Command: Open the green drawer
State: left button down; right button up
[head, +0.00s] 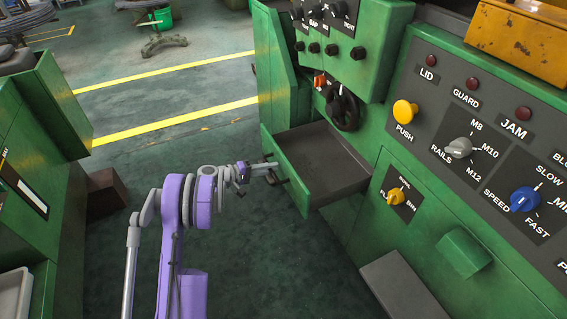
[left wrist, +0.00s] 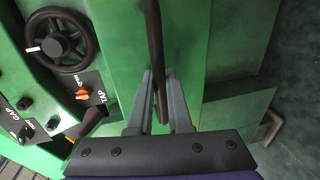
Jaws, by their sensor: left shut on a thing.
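The green drawer (head: 325,155) stands pulled out from the green machine in the head view, and its dark grey inside looks empty. My left gripper (head: 270,171) is at the drawer's front, at the dark handle (head: 284,181). In the left wrist view the handle (left wrist: 154,45) is a dark bar running between the two grey fingers of my left gripper (left wrist: 160,95), which is shut on it. The green drawer front (left wrist: 128,50) lies behind the bar. My right gripper is not in view.
A black handwheel (head: 343,108) sits just above the drawer. The panel with a yellow push button (head: 404,111) and knobs is to the right. A green cabinet (head: 45,150) stands at the left. A grey step-like block (head: 405,288) is at the bottom. Floor before the drawer is clear.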

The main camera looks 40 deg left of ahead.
pick_arm(q)
jog(key=shift+s+a, duration=0.25)
jog(key=shift+s, duration=0.35)
jog(key=c, duration=0.9)
grip_release()
jog(key=shift+o, duration=0.2)
jog(key=p+v, duration=0.1)
jog(key=v, duration=0.9)
jog(key=shift+s+a+p, duration=0.15)
jog(key=shift+s+p, duration=0.15)
jog(key=shift+s, duration=0.1)
